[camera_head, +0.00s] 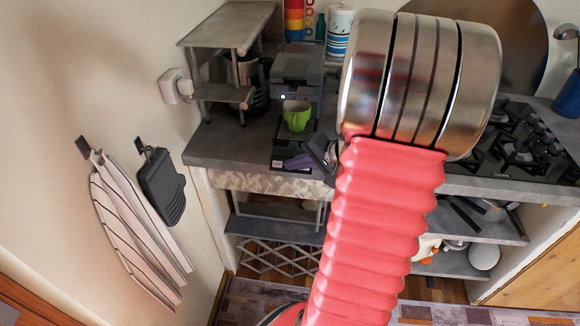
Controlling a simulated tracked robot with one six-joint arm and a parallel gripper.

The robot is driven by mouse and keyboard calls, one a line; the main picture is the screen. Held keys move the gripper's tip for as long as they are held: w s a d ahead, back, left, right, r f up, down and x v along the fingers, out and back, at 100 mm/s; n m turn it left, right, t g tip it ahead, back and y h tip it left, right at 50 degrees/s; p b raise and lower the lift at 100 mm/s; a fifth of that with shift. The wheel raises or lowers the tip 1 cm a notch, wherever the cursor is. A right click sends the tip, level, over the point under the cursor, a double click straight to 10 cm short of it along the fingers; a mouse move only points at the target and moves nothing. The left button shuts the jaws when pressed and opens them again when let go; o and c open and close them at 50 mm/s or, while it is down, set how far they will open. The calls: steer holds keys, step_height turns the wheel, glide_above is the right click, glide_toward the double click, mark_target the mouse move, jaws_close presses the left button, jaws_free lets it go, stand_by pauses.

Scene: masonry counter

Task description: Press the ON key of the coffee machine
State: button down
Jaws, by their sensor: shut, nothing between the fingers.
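The coffee machine (297,66) is dark grey and stands on the counter, left of my arm. A small bright white spot (283,97) shows on its front, left of centre. I cannot tell whether this is the ON key, and no lettering is legible. A green cup (296,115) sits under the spout on the drip tray. My gripper (297,162) is dark and partly hidden behind my red arm. It is shut and empty, in front of the machine's lower part and below the cup in the picture. I cannot tell whether it touches the machine.
A grey two-level stand (228,32) with a dark jug (245,78) is left of the machine. A striped canister (340,30) stands behind, on the right. A black gas hob (520,145) lies right of my arm.

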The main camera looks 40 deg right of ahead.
steer(key=shift+s+a+r, duration=0.25)
steer(key=shift+a+r, duration=0.05)
steer(key=shift+r, duration=0.15)
stand_by(0.4)
steer(key=a+r, duration=0.1)
steer(key=s+a+r, duration=0.1)
steer(key=r, duration=0.1)
steer(key=s+a+r, duration=0.1)
steer(key=shift+s+r, duration=0.15)
steer(key=shift+r, duration=0.15)
stand_by(0.4)
stand_by(0.4)
